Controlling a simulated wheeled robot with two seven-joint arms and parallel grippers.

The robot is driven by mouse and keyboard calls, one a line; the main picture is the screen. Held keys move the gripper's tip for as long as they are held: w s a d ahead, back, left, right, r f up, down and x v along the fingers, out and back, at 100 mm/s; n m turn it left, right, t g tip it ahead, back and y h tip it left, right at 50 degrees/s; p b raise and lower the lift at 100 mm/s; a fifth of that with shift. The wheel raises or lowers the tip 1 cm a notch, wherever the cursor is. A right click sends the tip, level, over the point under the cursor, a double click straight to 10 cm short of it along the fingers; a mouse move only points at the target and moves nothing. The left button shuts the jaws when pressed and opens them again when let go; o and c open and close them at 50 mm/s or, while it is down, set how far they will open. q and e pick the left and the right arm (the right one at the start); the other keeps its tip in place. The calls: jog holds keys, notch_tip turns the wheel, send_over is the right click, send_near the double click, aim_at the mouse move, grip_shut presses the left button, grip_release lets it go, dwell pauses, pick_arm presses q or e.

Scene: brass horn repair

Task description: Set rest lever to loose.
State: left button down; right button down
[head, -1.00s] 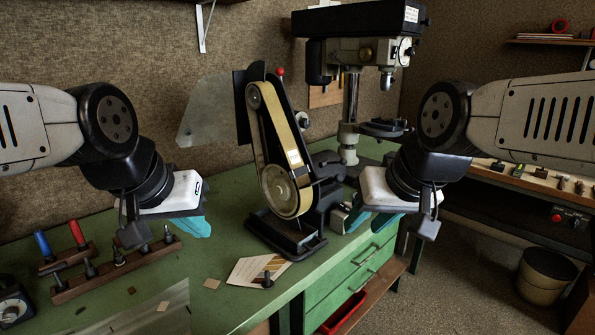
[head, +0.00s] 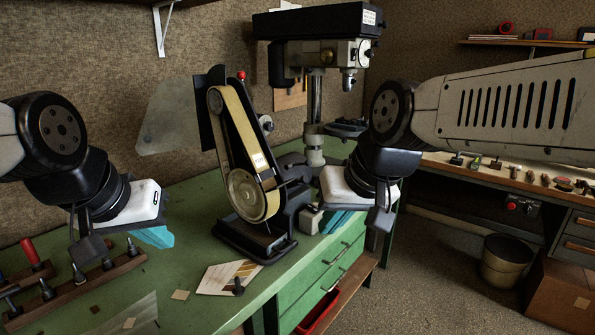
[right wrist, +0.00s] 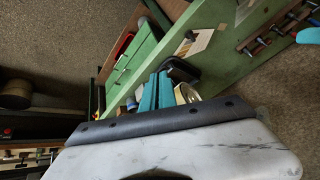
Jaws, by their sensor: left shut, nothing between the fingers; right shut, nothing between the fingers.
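The belt sander (head: 243,160) stands on the green bench, its tan belt running up a slanted black arm. A red ball knob (head: 242,75) shows at its top. A small grey block (head: 309,217) sits by the sander's right side, near my right gripper. I cannot tell which part is the rest lever or how it is set. My right gripper (head: 338,224), with teal fingers, is shut and empty just right of the sander; its fingers also show in the right wrist view (right wrist: 155,92). My left gripper (head: 156,238) is shut and empty over the bench, left of the sander.
A drill press (head: 318,55) stands behind the sander. A card (head: 222,278) with a small black knobbed piece (head: 239,287) lies in front. A tool rack (head: 80,283) is at front left. Green drawers (head: 322,280) are below; a bin (head: 505,262) stands on the floor at right.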

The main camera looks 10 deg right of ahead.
jog(key=w+a+f+m+g+y, duration=0.1)
jog(key=w+f+m+g+y, duration=0.2)
jog(key=w+m+y, duration=0.35)
jog(key=w+a+f+m+g+y, duration=0.2)
jog(key=w+f+m+y, duration=0.25)
jog(key=w, duration=0.25)
jog(key=w+d+f+m+t+y, duration=0.1)
jog(key=w+d+f+m+t, duration=0.1)
jog(key=w+d+m+t, duration=0.3)
jog(key=w+d+f+m+t+y, duration=0.2)
jog(key=w+d+m+t, duration=0.4)
jog(key=d, duration=0.7)
jog(key=f+m+t, duration=0.1)
jog(key=m+t, duration=0.1)
jog(key=shift+w+t, duration=0.25)
jog(key=shift+t, duration=0.15)
jog(key=shift+a+y, duration=0.15)
jog(key=shift+y, duration=0.15)
jog(key=s+r+x, duration=0.1)
jog(key=r+x, duration=0.1)
jog(key=x, duration=1)
jog(key=shift+w+r, duration=0.25)
jog(key=shift+r, duration=0.05)
